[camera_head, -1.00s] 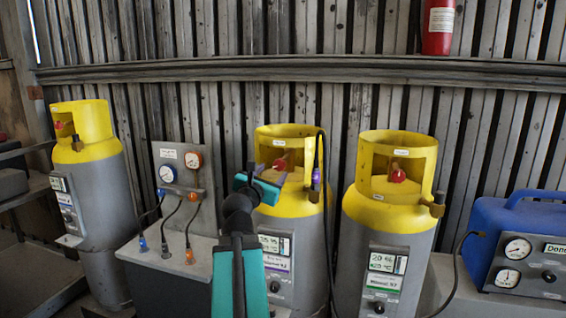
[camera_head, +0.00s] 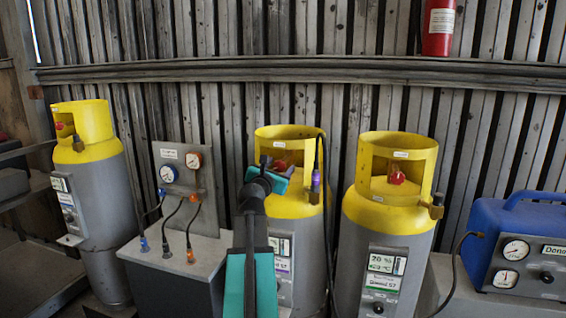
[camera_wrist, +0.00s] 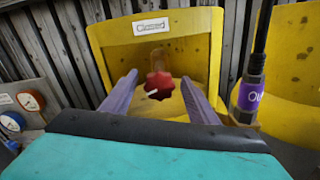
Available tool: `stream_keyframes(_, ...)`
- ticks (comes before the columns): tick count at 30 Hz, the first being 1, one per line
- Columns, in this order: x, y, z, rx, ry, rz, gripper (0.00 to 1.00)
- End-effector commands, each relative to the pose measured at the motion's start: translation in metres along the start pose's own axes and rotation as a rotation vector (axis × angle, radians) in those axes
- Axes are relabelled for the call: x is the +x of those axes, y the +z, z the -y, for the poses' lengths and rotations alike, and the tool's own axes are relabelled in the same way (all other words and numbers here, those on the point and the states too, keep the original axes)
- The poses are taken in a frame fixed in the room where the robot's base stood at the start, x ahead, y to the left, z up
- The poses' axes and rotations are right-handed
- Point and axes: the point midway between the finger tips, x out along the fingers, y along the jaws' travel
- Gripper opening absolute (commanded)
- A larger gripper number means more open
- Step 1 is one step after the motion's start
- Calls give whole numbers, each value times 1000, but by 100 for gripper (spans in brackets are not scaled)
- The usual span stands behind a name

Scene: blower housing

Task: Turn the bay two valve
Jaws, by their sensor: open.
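The middle cylinder (camera_head: 296,213) has a yellow collar with a red valve knob inside it; no bay number is readable. In the wrist view the red knob (camera_wrist: 158,86) sits inside the collar below a label reading "Closed" (camera_wrist: 150,26). My gripper (camera_wrist: 159,78) is open, its two purple fingers on either side of the knob with gaps showing on both sides. Whether the fingertips reach the knob's depth is unclear. In the head view my gripper (camera_head: 277,170) is at the collar's opening and partly covers the knob.
A black hose with a purple fitting (camera_wrist: 248,95) stands close to the right finger. Similar cylinders stand at the right (camera_head: 385,225) and far left (camera_head: 92,185). A gauge panel (camera_head: 188,185) is left of my arm. A blue machine (camera_head: 520,240) is at the far right.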

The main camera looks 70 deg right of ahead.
Motion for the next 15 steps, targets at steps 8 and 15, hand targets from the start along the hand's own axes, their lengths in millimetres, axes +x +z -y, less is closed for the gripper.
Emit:
stream_keyframes(8,29,1,-1,-1,0,-1,54)
stream_keyframes(15,47,1,-1,-1,1,1,54)
